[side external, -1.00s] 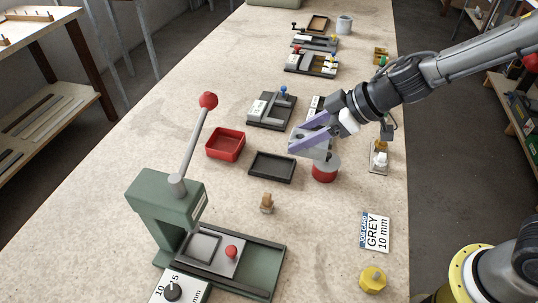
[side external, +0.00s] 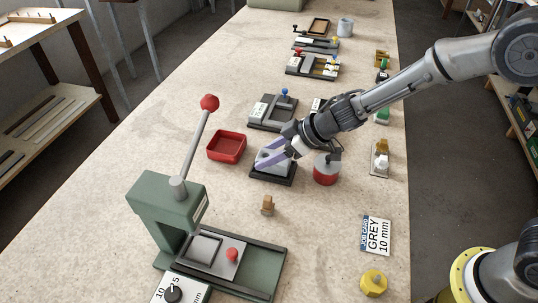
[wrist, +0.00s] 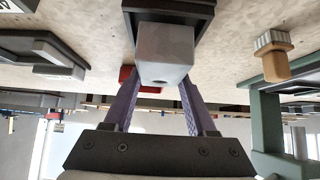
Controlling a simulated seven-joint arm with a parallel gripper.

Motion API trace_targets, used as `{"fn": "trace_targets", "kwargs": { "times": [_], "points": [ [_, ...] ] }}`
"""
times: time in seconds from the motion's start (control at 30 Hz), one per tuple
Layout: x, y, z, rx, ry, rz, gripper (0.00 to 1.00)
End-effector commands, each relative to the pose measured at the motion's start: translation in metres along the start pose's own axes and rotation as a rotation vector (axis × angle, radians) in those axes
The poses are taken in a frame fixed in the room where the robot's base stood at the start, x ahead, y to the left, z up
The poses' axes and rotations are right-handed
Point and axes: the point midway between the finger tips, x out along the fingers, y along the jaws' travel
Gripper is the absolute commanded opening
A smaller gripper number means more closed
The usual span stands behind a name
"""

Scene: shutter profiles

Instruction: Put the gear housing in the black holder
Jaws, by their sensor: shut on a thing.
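The gear housing is a grey block (side external: 273,169) with a hole in its face; it also shows in the wrist view (wrist: 165,52). My gripper (side external: 268,160) has purple fingers, and in the wrist view (wrist: 157,92) they are shut on the housing from both sides. The black holder (side external: 270,180) is a shallow rimmed tray on the bench, directly under the housing. Its dark rim surrounds the far end of the housing in the wrist view (wrist: 206,20). The fingers hide part of the holder, and I cannot tell whether the housing touches its floor.
A red tray (side external: 227,146) stands left of the holder, and a red pot with a grey top (side external: 325,170) stands right. A green lever press (side external: 165,205) is in front left. Fixtures (side external: 272,112) stand behind.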

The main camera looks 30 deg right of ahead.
Motion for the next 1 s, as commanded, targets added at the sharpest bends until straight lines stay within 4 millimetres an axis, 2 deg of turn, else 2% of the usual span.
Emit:
{"fn": "trace_targets", "kwargs": {
  "times": [0.53, 0.57, 0.6, 0.7, 1.0],
  "points": [
    [0.0062, 0.0004, 0.0049, 0.000, 0.005, 0.001, 0.00],
    [0.0068, 0.0001, 0.0066, 0.000, 0.002, 0.001, 0.60],
    [0.0066, 0.0001, 0.0065, 0.000, 0.002, 0.001, 0.68],
    [0.0066, 0.0001, 0.0066, 0.000, 0.002, 0.001, 0.86],
    [0.0062, 0.0001, 0.0063, 0.000, 0.002, 0.001, 0.87]
  ]
}}
